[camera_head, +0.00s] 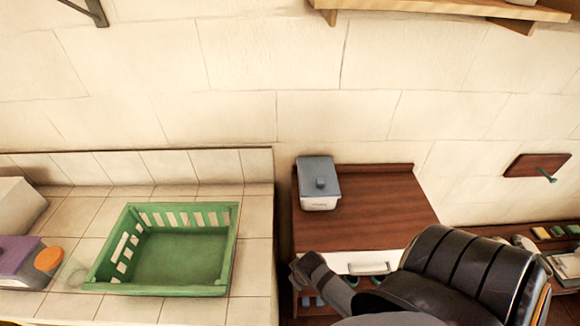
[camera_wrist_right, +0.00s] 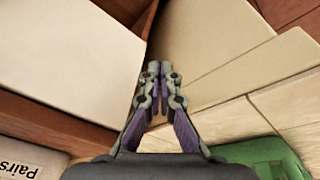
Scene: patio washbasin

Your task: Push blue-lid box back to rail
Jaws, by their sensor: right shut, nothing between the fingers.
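The blue-lid box (camera_head: 319,200), pale with a grey-blue knobbed lid, stands upright at the back left of the brown cabinet top (camera_head: 372,215). The low rail (camera_head: 385,167) runs along the back of that top; the box hides its left end, so I cannot tell whether they touch. My right gripper (camera_head: 300,272) is near the cabinet's front left corner, apart from the box. In the right wrist view its fingers (camera_wrist_right: 157,70) are together and empty. A pale labelled face (camera_wrist_right: 28,166), likely the box's, shows at the lower left there. My left gripper is not in view.
A green crate (camera_head: 232,255) stands on the tiled counter (camera_head: 258,215) to the left, across a narrow dark gap. A white drawer front with a handle (camera_head: 368,268) is below the cabinet top. A wooden shelf (camera_head: 450,8) hangs above. The cabinet top right of the box is clear.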

